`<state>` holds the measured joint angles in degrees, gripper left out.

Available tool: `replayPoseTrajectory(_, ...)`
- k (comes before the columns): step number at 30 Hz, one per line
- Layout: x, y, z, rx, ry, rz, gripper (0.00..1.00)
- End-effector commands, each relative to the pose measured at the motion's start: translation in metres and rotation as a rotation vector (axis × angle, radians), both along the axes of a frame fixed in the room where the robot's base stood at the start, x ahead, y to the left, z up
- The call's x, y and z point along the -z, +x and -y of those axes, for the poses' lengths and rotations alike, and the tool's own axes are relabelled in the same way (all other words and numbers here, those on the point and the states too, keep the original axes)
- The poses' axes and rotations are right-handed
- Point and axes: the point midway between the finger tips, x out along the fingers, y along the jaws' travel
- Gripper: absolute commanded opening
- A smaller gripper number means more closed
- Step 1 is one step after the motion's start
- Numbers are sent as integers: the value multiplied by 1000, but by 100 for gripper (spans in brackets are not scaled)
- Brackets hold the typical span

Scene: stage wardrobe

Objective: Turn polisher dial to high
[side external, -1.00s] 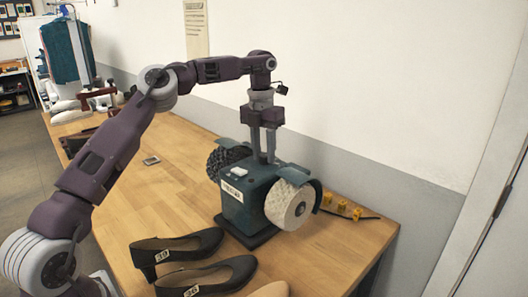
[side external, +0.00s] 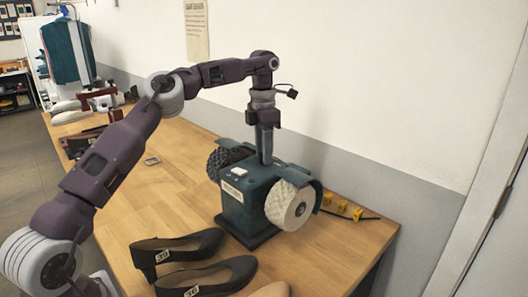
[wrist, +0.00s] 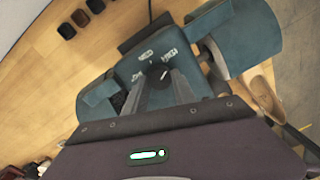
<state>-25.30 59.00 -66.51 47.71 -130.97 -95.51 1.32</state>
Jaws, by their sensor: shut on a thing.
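The polisher (side external: 247,200) is a dark teal machine with a dark nubbly wheel (side external: 226,162) and a pale fluffy wheel (side external: 290,206). In the wrist view, its teal top (wrist: 140,62) carries a small dark dial (wrist: 158,74) with a light pointer mark tilted up and right. My gripper (side external: 266,162) points straight down onto the top. In the wrist view its fingers (wrist: 160,80) are shut on the dial and partly hide it.
Black heeled shoes (side external: 178,250) and a tan shoe (side external: 272,290) stand in front of the polisher. Small yellow blocks (side external: 343,208) and a dark cord lie to its right near the wall. The wooden table (side external: 165,195) is clear left of the polisher.

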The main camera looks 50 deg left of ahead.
Motion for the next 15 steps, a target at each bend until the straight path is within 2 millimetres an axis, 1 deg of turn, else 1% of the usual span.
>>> replayPoseTrajectory(12, -1, 1, 0, 8, -1, 5, 0)
replayPoseTrajectory(13, -2, 1, 0, 8, 0, 6, 36)
replayPoseTrajectory(15, -1, 1, 0, 8, -1, 5, 49)
